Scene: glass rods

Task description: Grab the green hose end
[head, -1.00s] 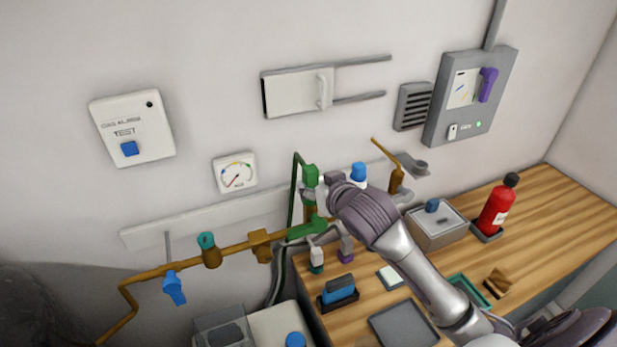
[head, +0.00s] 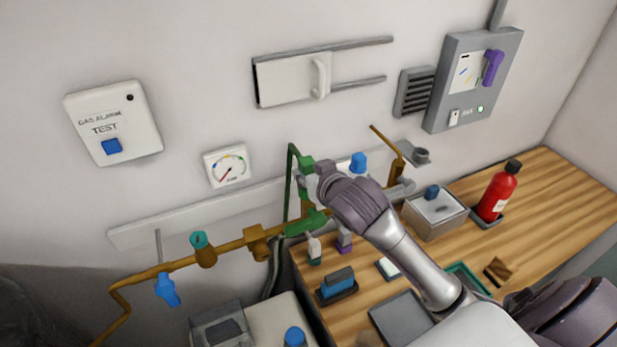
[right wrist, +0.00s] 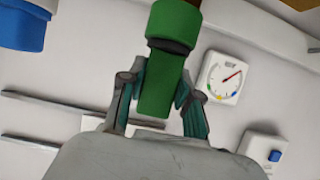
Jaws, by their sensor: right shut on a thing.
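The green hose (head: 290,185) rises along the wall and bends over at its top to a green end piece (head: 305,182). My right gripper (head: 317,178) is at that end piece in the head view, partly covering it. In the right wrist view, the green hose end (right wrist: 157,88) lies between the two fingers of my right gripper (right wrist: 160,95), which are shut on it. Its wider collar is at the top of the picture, with a brown pipe part just beyond. My left gripper is in neither view.
A brown pipe (head: 228,246) with a teal valve (head: 202,248), a blue handle (head: 167,290) and a green lever (head: 306,225) runs below the hose. A blue-capped part (head: 358,162) is right of the gripper. A wooden bench (head: 530,205) holds a red bottle (head: 498,195).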

